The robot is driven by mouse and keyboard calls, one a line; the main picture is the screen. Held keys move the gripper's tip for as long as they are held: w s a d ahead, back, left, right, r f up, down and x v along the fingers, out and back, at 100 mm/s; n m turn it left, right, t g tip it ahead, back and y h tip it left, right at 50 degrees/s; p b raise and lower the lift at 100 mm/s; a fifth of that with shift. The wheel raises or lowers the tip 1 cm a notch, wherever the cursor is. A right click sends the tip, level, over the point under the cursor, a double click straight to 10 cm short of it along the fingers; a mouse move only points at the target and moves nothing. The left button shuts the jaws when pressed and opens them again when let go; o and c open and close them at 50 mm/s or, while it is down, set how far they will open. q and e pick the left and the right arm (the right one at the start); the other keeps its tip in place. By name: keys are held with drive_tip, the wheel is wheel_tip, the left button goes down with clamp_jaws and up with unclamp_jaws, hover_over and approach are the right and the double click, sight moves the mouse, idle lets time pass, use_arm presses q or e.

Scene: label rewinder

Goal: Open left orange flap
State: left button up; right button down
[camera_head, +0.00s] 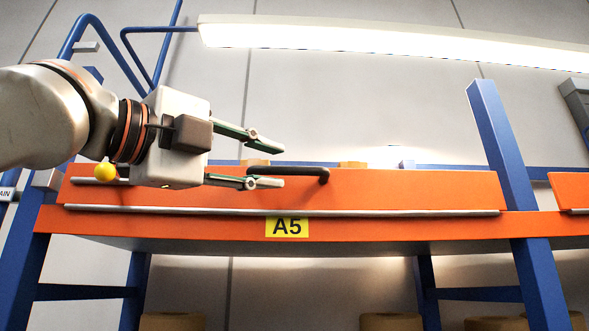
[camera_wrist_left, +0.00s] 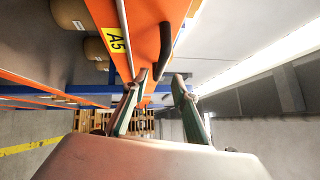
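The left orange flap (camera_head: 420,188) is a long panel above the A5 label (camera_head: 287,227), with a silver strip along its lower edge. Its black bar handle (camera_head: 318,173) is near the upper middle. The flap (camera_wrist_left: 146,30) and handle (camera_wrist_left: 166,45) also show in the left wrist view. My left gripper (camera_head: 275,164) comes in from the left with its fingers spread and nothing between them. In the wrist view the gripper's tips (camera_wrist_left: 160,77) are just short of the handle, which lies ahead of them. I see no clear contact. My right gripper is out of view.
A blue post (camera_head: 500,140) stands right of the flap, with another orange flap (camera_head: 570,190) beyond it. A long lamp (camera_head: 380,38) hangs above. Blue tubing (camera_head: 128,40) rises behind my left arm. Yellowish rolls (camera_head: 390,321) sit below the shelf.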

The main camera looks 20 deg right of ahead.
sight(288, 170)
use_arm(q)
drive_tip(key=p+x, duration=0.1)
drive_tip(key=x, duration=0.5)
drive_tip(key=shift+f, duration=0.1)
clamp_jaws()
